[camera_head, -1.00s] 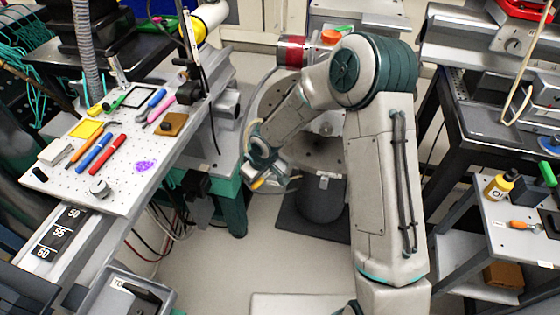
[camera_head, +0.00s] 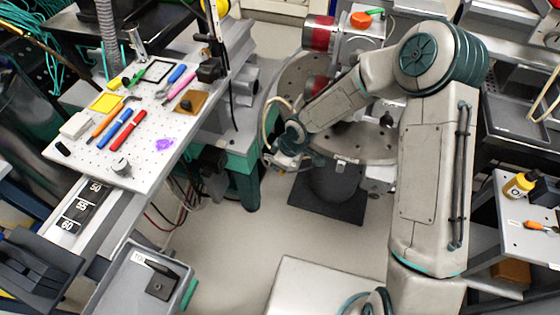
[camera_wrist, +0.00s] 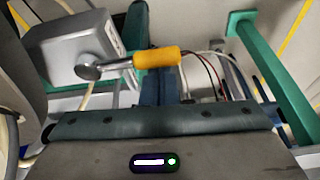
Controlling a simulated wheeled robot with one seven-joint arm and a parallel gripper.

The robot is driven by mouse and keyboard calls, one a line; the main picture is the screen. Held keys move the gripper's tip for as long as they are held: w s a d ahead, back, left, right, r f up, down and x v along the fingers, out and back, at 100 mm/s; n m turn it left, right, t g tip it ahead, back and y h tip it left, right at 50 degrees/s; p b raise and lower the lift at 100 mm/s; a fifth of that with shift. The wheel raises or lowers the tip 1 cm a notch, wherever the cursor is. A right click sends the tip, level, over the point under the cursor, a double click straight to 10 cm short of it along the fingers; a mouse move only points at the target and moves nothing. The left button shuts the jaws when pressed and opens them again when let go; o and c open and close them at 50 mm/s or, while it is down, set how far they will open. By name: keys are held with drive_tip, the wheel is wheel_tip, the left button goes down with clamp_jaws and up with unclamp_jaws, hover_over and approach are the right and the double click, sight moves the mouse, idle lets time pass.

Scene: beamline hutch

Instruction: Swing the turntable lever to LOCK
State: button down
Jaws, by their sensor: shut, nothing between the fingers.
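The turntable is a large grey round plate (camera_head: 300,75) in the head view, partly covered by my arm. The lever has a yellow handle (camera_wrist: 157,57) on a metal arm with a round pivot, mounted on a grey box (camera_wrist: 75,50) in the wrist view. Its handle points right there. I cannot make out the lever in the head view, or any LOCK marking. My gripper (camera_head: 277,158) is at the turntable's near-left edge in the head view. In the wrist view, my shut, empty gripper (camera_wrist: 165,88) is just below the handle; whether they touch is unclear.
A perforated bench plate (camera_head: 180,135) with pens and small tools stands at left. A grey bin (camera_head: 125,285) is at lower left. A shelf cart (camera_head: 525,215) with a yellow bottle (camera_head: 519,185) is at right. Open floor (camera_head: 235,235) lies between. Cables hang beyond the lever.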

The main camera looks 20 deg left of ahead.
drive_tip(key=shift+d, duration=0.1)
drive_tip(key=a+f+b, duration=0.1)
drive_tip(key=a+b, duration=0.1)
drive_tip(key=a, duration=0.2)
drive_tip(key=p+v, duration=0.2)
drive_tip(key=v, duration=0.8)
drive_tip(key=shift+w, duration=0.15)
drive_tip(key=shift+r, duration=0.15)
drive_tip(key=s+d+r+m+t+h+p, duration=0.2)
drive_tip(key=d+r+m+h+p, duration=0.35)
drive_tip(key=d+r, duration=1.35)
drive_tip(key=s+d+r+m+y+p, duration=0.2)
drive_tip(key=s+d+r+m+p, duration=0.3)
drive_tip(key=s+d+r+m, duration=0.6)
drive_tip(key=shift+s+d+p, duration=0.4)
drive_tip(key=shift+s+d, duration=0.45)
drive_tip(key=shift+s, duration=0.1)
